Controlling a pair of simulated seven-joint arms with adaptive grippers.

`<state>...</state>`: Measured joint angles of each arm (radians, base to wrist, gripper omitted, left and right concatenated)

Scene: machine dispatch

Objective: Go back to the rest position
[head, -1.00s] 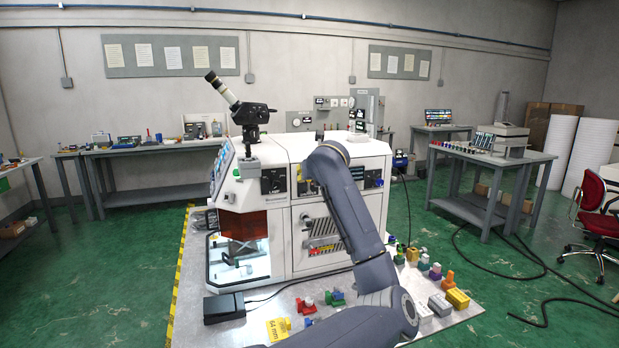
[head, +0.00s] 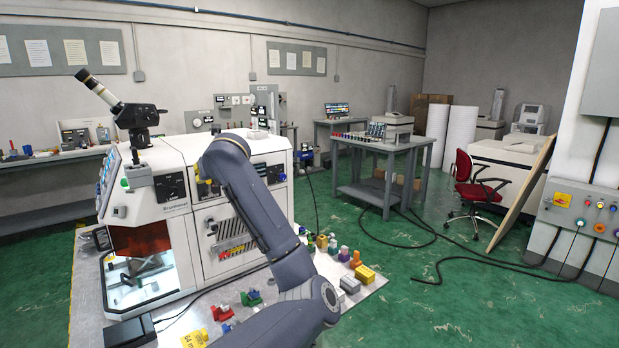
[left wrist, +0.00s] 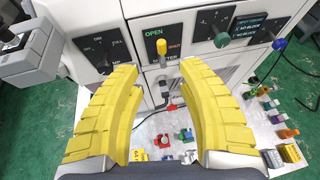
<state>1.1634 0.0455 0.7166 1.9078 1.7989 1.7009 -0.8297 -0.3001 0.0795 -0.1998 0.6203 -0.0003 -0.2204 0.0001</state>
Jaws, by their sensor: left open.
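My left gripper (left wrist: 157,66) is open and empty in the left wrist view, its two yellow fingers spread in front of the machine panel. My right gripper is in neither view.
Small coloured blocks (head: 364,274) and a black pedal (head: 130,331) lie on the light base plate around the machine. A microscope-like eyepiece (head: 138,116) stands on top.

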